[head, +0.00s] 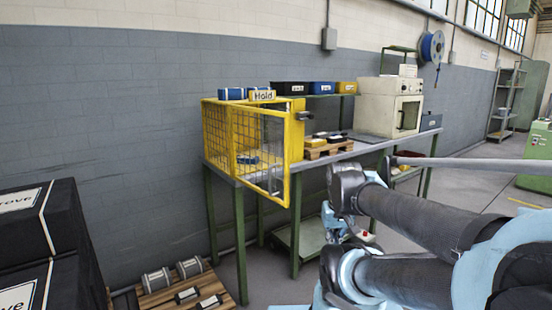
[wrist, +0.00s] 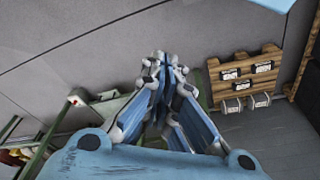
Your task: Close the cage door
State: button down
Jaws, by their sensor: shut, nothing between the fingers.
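A blue and white item (head: 246,160) lies inside behind the mesh. My gripper (head: 330,217) is in front of the bench, below its top and right of the door, apart from it. In the wrist view my gripper (wrist: 161,62) has its fingers together, holding nothing. The cage door cannot be made out in the wrist view.
A beige oven (head: 388,107) stands on the bench, right of a small wooden pallet (head: 330,147) with parts. Black boxes (head: 45,230) stand at left. A floor pallet (head: 160,297) with metal parts shows also in the wrist view (wrist: 245,58). Floor between the boxes and bench is partly clear.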

aim_at(276, 156)
jog(key=w+a+r+m+h, duration=0.1)
jog(key=w+a+r+m, duration=0.3)
jog(key=r, duration=0.5)
jog(key=w+a+r+m+h, duration=0.1)
jog(key=w+a+r, duration=0.3)
jog(key=r, duration=0.6)
jog(key=w+a+r+m+h, duration=0.1)
jog(key=a+r+m, duration=0.4)
jog(key=a+r, duration=0.95)
jog(key=shift+t, duration=0.3)
jog(key=shift+w+d+f, duration=0.8)
jog(key=shift+d+f, duration=0.1)
jog(key=shift+f, duration=0.7)
jog(key=shift+w+d+f, duration=0.8)
jog(key=shift+d+f, duration=0.05)
jog(key=shift+f, duration=0.8)
jog(key=shift+w+d+f, duration=0.8)
jog(key=shift+d+f, duration=0.1)
jog(key=shift+f, duration=0.7)
